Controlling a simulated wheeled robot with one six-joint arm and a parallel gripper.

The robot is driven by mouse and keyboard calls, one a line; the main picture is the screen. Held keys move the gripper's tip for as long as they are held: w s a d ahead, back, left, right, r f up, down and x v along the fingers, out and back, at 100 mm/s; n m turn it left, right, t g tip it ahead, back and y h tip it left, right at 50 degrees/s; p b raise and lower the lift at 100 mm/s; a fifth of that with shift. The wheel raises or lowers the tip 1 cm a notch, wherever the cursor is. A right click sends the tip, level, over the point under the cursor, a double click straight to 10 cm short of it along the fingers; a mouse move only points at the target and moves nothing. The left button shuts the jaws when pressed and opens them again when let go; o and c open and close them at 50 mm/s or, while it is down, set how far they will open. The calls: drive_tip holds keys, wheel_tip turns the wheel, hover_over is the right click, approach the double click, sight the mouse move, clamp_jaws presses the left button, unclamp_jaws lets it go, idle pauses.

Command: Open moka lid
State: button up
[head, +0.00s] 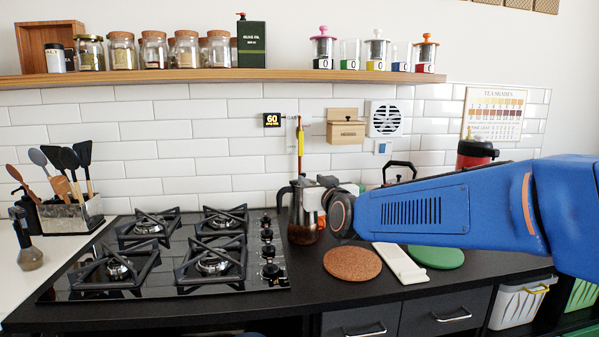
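The moka pot (303,208) stands upright on the dark counter, just right of the gas hob. Its body looks metallic grey with a brownish lower part, and its black handle points left. Its right side and top are partly covered by the end of my arm, and I cannot tell whether its lid is open or shut. My gripper (324,204) is at the pot's right side, mostly hidden behind my blue arm link. Its fingers cannot be made out, nor whether they touch the pot.
The gas hob (166,255) with bare burners lies left. A cork mat (352,264), a white rest (400,263) and a green mat (437,257) lie in front and right. A utensil holder (72,214) stands far left. A shelf (220,76) with jars runs above.

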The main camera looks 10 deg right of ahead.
drive_tip(key=w, duration=0.4)
drive_tip(key=w+a, duration=0.1)
drive_tip(key=w, duration=0.7)
drive_tip(key=shift+w+a, duration=0.3)
clamp_jaws()
